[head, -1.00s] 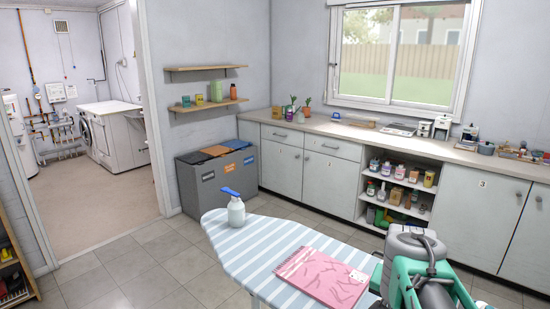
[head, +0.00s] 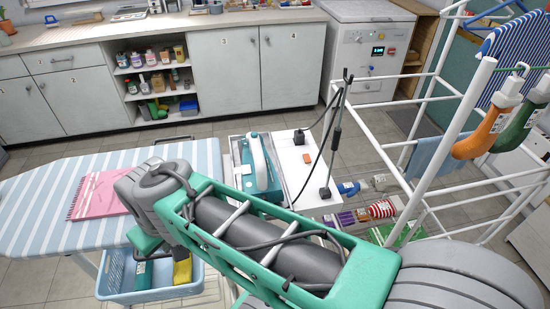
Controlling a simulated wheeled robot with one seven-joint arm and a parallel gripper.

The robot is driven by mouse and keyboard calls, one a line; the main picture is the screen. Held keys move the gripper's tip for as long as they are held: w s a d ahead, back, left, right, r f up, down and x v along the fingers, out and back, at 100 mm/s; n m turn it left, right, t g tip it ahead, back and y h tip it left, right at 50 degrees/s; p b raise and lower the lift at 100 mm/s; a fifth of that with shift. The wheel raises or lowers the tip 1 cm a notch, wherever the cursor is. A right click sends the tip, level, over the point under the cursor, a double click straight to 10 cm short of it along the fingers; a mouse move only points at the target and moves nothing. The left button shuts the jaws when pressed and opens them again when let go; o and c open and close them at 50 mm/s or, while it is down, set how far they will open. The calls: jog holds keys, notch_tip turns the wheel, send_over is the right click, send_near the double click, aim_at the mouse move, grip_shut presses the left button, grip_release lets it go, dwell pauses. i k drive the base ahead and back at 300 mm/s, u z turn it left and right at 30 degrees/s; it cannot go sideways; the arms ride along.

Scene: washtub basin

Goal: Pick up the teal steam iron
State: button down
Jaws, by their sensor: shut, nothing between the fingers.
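The blue-and-white striped ironing board (head: 58,178) extends left from the iron. My arm's teal and grey links fill the lower middle of the head view, but my gripper itself does not show.
A black cord rises on a thin upright rod (head: 335,130) right of the iron. A pink folded cloth (head: 98,194) lies on the board. A blue basket (head: 118,283) sits below. A white drying rack (head: 452,125) with hanging items stands at right.

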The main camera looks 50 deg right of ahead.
aim_at(264, 183)
jog(key=z, duration=1.3)
jog(key=k, duration=0.5)
jog(key=z, duration=0.1)
